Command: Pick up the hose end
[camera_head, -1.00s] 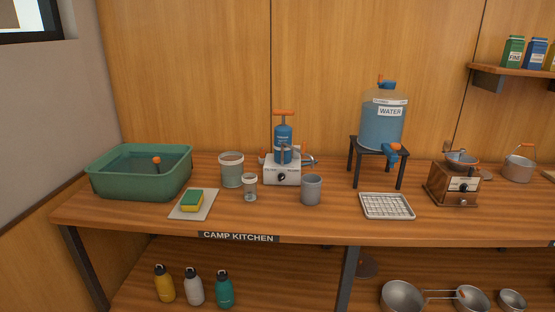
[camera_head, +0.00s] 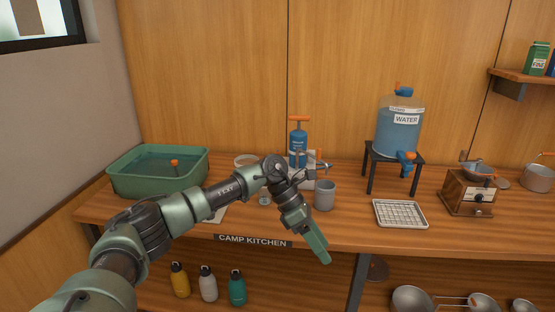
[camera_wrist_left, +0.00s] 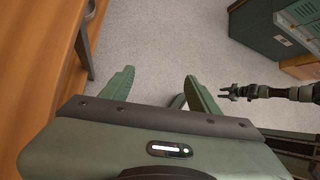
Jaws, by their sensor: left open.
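A blue pump bottle (camera_head: 298,147) with an orange T-shaped handle stands at the back middle of the counter, by a white box with a dark knob. A short grey piece with a bit of orange (camera_head: 322,167) sticks out to its right; at this size I cannot tell whether it is the hose end. My left gripper (camera_head: 325,257) hangs in front of the counter edge, pointing down, below and apart from the pump. My right gripper (camera_wrist_left: 232,92) shows small there, over the floor.
A grey mug (camera_head: 325,195) stands close behind my left wrist. A green basin (camera_head: 125,185) is at the left, a drying rack (camera_head: 400,213) and a water jug (camera_head: 398,133) on a stand at the right. My left forearm hides part of the counter.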

